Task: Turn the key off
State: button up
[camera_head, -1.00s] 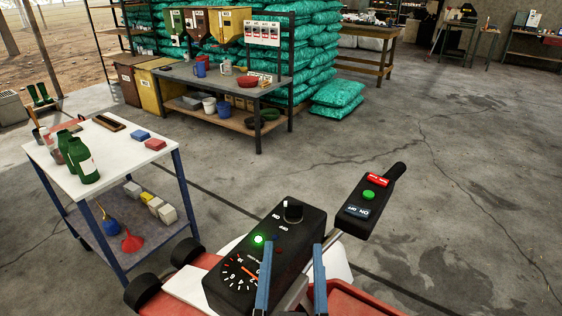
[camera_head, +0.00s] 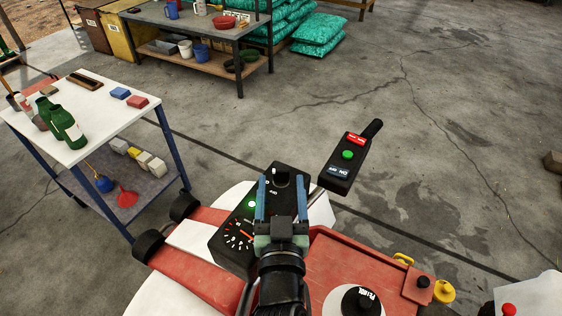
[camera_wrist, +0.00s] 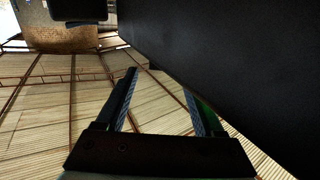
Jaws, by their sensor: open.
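A black control box (camera_head: 237,240) with a dial gauge and a lit green light (camera_head: 252,204) sits on the red machine. Its black key knob (camera_head: 281,176) stands near the far end, beside ON and OFF marks. My gripper (camera_head: 282,184) is open over the box. In the head view its two blue-padded fingers lie on either side of the knob; whether they touch it I cannot tell. In the wrist view my gripper (camera_wrist: 160,82) is open with nothing visible between the fingers, and a large dark surface fills the right side. The knob cannot be made out there.
A black handle with red and green buttons (camera_head: 347,155) stands right of the box. A white-topped cart (camera_head: 98,120) with green bottles stands at left.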

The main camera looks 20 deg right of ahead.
aim_at(281, 173)
jog(key=shift+p+x, duration=0.5)
jog(key=shift+x, duration=1.7)
grip_shut()
